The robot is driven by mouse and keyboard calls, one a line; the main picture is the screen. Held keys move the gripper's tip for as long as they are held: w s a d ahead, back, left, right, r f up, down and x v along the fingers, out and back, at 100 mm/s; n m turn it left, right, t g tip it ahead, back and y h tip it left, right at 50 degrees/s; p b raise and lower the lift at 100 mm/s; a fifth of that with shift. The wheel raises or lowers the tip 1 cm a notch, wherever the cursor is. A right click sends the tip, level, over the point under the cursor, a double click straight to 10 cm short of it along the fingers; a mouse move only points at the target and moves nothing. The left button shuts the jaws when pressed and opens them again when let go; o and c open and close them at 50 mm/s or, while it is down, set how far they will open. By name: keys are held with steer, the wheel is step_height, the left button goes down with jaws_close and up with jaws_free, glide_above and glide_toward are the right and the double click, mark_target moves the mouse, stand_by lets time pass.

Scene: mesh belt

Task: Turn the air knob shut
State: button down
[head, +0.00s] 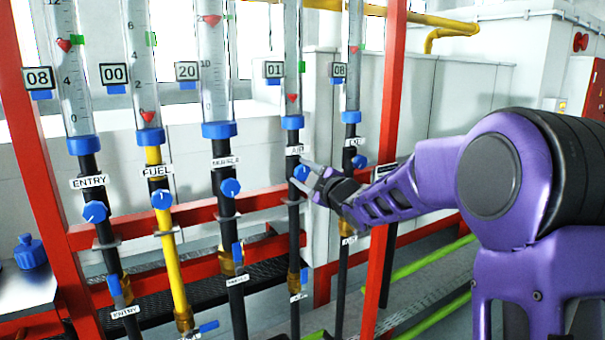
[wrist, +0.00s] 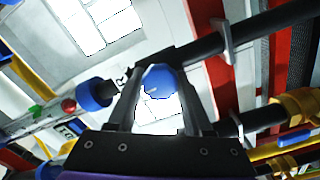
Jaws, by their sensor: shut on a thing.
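The air knob (head: 301,172) is a round blue knob on the black pipe under the AIR label (head: 296,150), in the head view. In the wrist view the blue knob (wrist: 158,80) sits between the two fingertips, with a small pale mark on its face. My gripper (head: 305,178) reaches in from the right and is shut on the knob, its fingers on either side of it. The flow tube (head: 293,60) above it holds a red float low down, and its tag (head: 273,70) reads 01.
Similar blue knobs stand on the neighbouring pipes: MUSCLE (head: 231,187), FUEL (head: 162,199), ENTRY (head: 95,212), and one close on the right (head: 359,161). A red upright post (head: 384,150) stands just right of these pipes, near my arm.

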steer(key=shift+m, duration=0.5)
steer(key=shift+c, duration=1.6)
jaws_free()
steer(key=shift+s+d, duration=0.1)
steer(key=v, duration=1.7)
steer(key=shift+s+d, duration=0.1)
